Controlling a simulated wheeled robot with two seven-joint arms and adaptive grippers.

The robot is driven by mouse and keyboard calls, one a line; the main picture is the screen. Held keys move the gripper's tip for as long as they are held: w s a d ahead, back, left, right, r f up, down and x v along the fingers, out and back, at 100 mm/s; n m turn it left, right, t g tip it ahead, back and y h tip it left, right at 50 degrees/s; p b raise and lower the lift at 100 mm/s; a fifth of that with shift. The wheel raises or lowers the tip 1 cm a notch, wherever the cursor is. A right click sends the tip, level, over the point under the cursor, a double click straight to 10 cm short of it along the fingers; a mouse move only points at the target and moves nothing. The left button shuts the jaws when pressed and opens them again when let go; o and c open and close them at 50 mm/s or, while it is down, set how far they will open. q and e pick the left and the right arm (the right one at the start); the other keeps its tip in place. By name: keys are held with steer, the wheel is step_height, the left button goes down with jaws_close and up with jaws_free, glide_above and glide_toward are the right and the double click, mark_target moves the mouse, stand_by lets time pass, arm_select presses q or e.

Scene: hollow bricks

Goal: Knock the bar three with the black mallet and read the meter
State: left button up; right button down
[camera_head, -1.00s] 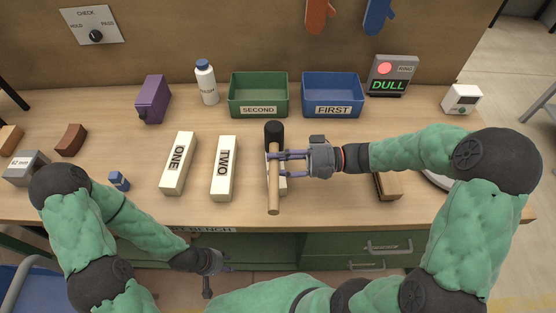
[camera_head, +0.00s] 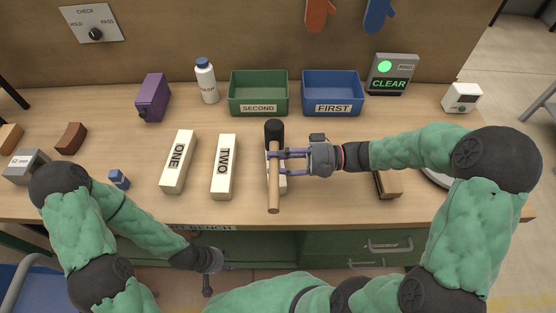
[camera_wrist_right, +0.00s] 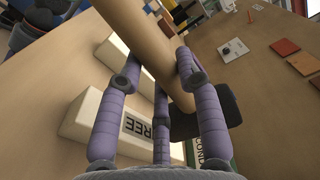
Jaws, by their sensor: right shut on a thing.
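The black mallet (camera_head: 274,195) has a wooden handle and a black head (camera_head: 274,133) at its far end. The meter (camera_head: 390,74) at the back right shows a green light and reads "CLEAR".
A green bin (camera_head: 258,93) labelled SECOND and a blue bin (camera_head: 332,94) labelled FIRST stand behind. A white bottle (camera_head: 206,82), a purple box (camera_head: 151,98) and a small blue item (camera_head: 119,180) are left. A brown block (camera_head: 387,186) lies right, by my right forearm.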

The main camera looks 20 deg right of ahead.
steer(key=shift+r, duration=0.15)
step_height(320, 180, up, 4)
steer(key=p, duration=0.3)
stand_by(0.3)
